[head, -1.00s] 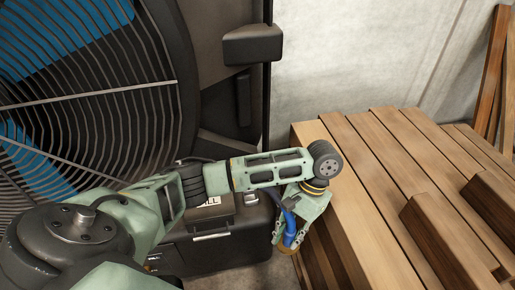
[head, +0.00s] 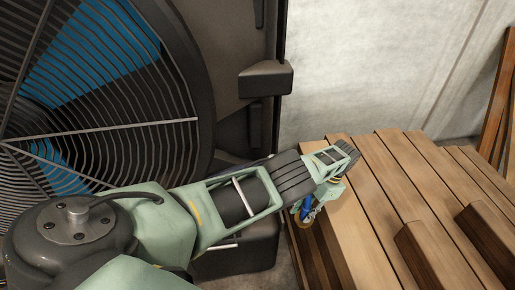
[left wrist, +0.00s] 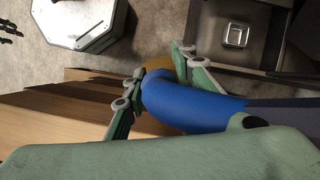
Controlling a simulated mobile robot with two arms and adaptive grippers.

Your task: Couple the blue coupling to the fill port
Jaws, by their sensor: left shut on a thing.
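My left gripper (head: 306,212) is beside the near left edge of the slatted wood in the head view. It is shut on the blue coupling (left wrist: 200,108). In the left wrist view one finger is on each side of the coupling, and a yellow-orange end (left wrist: 158,64) shows between the fingertips. In the head view only a little of the coupling (head: 307,205) shows past the arm. The fill port cannot be made out in the head view, where my left arm covers much of the dark box. A dark jointed shape at the wrist view's left edge may be my right gripper.
The dark box (head: 240,258) stands behind my left arm; a silvery square fitting (left wrist: 236,35) on it shows in the wrist view. The slatted wood (head: 375,215) fills the right side. A large caged fan (head: 95,85) is at the left.

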